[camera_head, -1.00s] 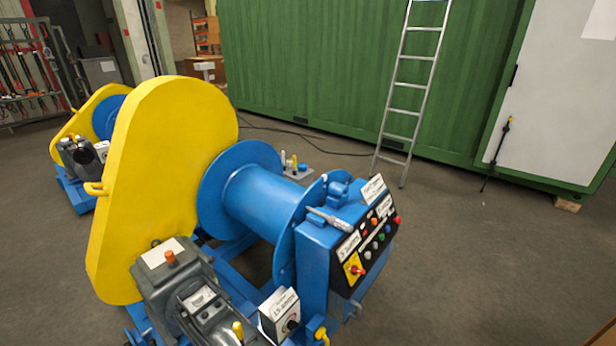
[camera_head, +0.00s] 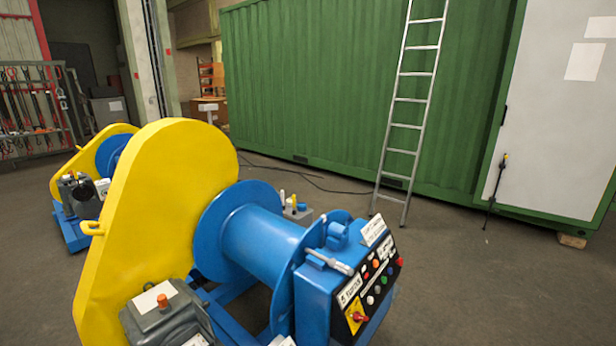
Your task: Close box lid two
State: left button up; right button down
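No box with an open lid can be made out in the head view. The nearest boxed part is the blue control box (camera_head: 345,285) with a sloped black panel of coloured buttons, at the right end of a winch. The winch has a large yellow chain guard (camera_head: 150,215) and a blue drum (camera_head: 262,240). A grey motor box (camera_head: 168,318) sits at the lower left, cut by the bottom edge. Neither of my grippers is in view.
A second winch (camera_head: 88,180) stands behind at the left. A green container (camera_head: 310,95) with a leaning ladder (camera_head: 408,110) and a white door panel (camera_head: 555,110) fills the back. The floor (camera_head: 500,290) at the right is clear.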

aim_at(203, 318)
jog(key=i+l+u, duration=0.2)
jog(key=l+u, duration=0.25)
jog(key=i+l+u, duration=0.1)
jog(key=l+u, duration=0.35)
jog(key=l, duration=0.25)
jog(key=l+u, duration=0.45)
jog(key=l, duration=0.15)
jog(key=l+u, duration=0.4)
jog(key=l, duration=0.25)
jog(key=k+l+u, duration=0.2)
jog(key=l+u, duration=0.25)
jog(key=l, duration=0.15)
